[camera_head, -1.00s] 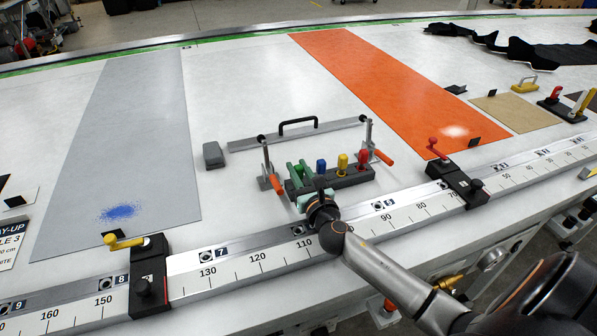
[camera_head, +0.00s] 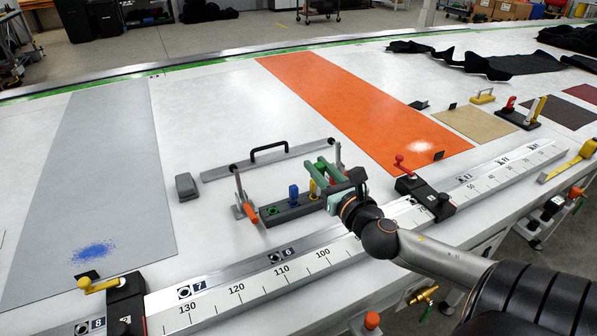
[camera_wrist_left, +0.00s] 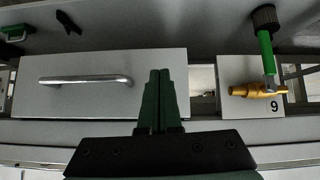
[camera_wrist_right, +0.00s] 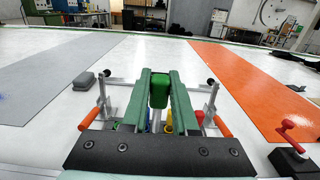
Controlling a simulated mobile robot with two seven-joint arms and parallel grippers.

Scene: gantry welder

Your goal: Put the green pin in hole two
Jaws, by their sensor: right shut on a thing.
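My right gripper (camera_head: 326,170) is shut on the green pin (camera_wrist_right: 159,90), which shows between the green fingers in the right wrist view. It holds the pin above the right end of the dark pin rack (camera_head: 287,213). A green-ringed socket (camera_head: 272,211) at the rack's left end is empty. The blue pin (camera_head: 293,194) and yellow pin (camera_head: 313,188) stand in the rack. Small numbered holes run along the scale rail (camera_head: 240,292); 6 and 7 are readable, the far right labels are too small to tell. My left gripper (camera_wrist_left: 160,75) is shut and empty.
A red-levered clamp (camera_head: 425,190) and a yellow-levered clamp (camera_head: 122,300) sit on the rail. A frame with a black handle (camera_head: 268,150) stands behind the rack. The left wrist view shows a drawer handle (camera_wrist_left: 85,80) and a brass valve (camera_wrist_left: 255,90).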

